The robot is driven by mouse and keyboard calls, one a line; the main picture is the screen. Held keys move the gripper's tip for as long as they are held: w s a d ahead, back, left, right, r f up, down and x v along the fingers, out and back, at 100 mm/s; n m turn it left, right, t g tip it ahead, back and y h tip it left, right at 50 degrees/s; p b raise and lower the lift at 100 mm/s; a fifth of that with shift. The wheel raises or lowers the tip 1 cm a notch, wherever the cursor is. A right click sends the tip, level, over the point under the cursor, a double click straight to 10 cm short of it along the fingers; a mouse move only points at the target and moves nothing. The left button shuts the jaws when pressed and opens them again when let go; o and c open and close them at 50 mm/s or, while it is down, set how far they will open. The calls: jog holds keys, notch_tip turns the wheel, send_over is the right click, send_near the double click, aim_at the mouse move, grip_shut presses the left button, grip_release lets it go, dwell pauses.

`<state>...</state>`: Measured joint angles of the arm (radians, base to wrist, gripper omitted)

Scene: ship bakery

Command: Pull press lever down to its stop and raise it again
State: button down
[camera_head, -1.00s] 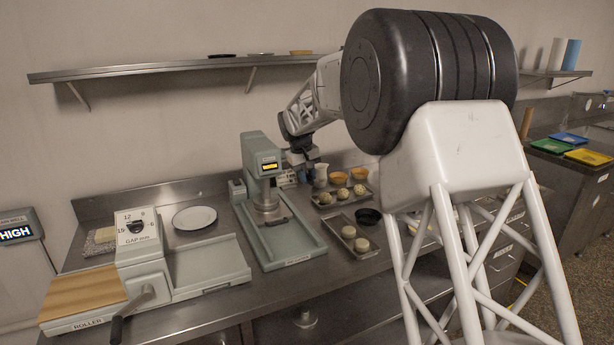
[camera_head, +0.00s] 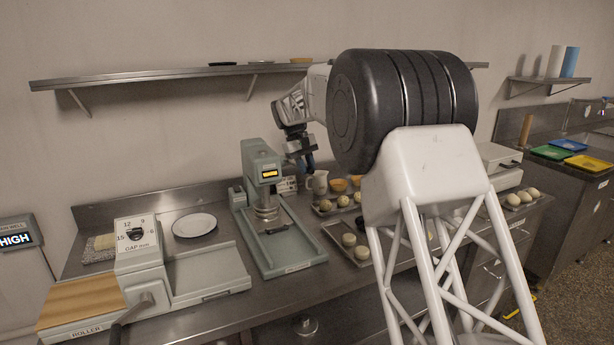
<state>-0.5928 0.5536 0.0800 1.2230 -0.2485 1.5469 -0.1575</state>
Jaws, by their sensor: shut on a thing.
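The green dough press (camera_head: 260,160) stands on the steel counter, with a small lit yellow display on its head.
A white jug (camera_head: 317,182), orange bowls (camera_head: 338,185) and trays of dough balls (camera_head: 347,240) stand close to the right of the press. A white plate (camera_head: 194,225) and the roller machine (camera_head: 140,245) are to the left. A wall shelf (camera_head: 180,74) runs above.

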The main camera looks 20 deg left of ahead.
jog(key=shift+w+a+r+g+h, duration=0.2)
jog(key=shift+r+g+h, duration=0.15)
jog(key=shift+r, duration=0.4)
jog(key=shift+w+a+r+g+h, duration=0.2)
jog(key=shift+a+r+g+h, duration=0.1)
jog(key=shift+r, duration=0.4)
jog(key=shift+w+a+r+g+h, duration=0.2)
jog(key=shift+r+g+h, duration=0.15)
jog(key=shift+r, duration=0.4)
jog(key=c, duration=1)
grip_release()
jog(key=shift+r, duration=0.2)
jog(key=shift+r, duration=1.35)
jog(key=shift+s+d+r, duration=0.1)
jog(key=shift+r, duration=0.15)
jog(key=s+d+r, duration=0.1)
jog(key=s+d, duration=0.7)
jog(key=s, duration=0.5)
jog(key=shift+s+r, duration=0.2)
jog(key=shift+s, duration=0.05)
